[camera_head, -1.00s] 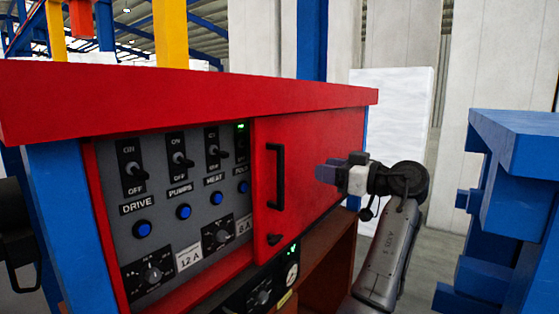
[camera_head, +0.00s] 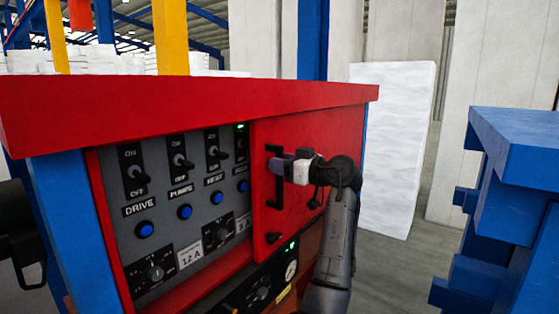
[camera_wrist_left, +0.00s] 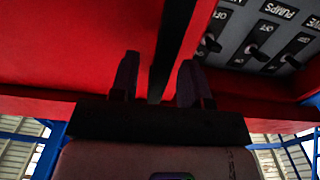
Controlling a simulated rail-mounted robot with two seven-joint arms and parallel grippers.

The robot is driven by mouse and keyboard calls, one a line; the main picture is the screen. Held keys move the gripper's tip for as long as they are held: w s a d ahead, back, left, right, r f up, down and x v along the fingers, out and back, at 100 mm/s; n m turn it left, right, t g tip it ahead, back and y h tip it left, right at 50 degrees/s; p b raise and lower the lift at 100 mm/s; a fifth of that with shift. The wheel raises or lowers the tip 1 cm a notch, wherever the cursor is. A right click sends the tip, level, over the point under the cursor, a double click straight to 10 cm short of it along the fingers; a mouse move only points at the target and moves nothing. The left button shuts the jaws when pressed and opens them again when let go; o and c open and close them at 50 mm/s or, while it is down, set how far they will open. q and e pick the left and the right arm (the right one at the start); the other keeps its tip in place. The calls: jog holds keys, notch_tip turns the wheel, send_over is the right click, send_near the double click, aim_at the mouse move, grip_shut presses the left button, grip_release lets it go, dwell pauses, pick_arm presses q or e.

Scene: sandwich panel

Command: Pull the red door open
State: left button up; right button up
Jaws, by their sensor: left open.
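The red door (camera_head: 325,150) is shut at the right part of the control panel. Its black vertical bar handle (camera_head: 279,190) is near the door's left edge. My left gripper (camera_head: 280,167) is at the upper part of this handle, with its arm below and to the right. In the left wrist view, the gripper (camera_wrist_left: 158,62) is open, with one finger on each side of the dark handle (camera_wrist_left: 163,50). I cannot tell whether a finger touches it. The red door (camera_wrist_left: 80,45) fills the left there. My right gripper is not seen.
The grey panel (camera_head: 195,188) with switches, blue buttons and dials lies left of the door. A blue structure (camera_head: 510,190) stands at the right, with open floor (camera_head: 400,265) between.

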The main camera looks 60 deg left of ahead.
pick_arm(q)
jog(key=shift+s+a, duration=0.15)
jog(key=shift+a, duration=0.3)
grip_shut()
dwell(0.4)
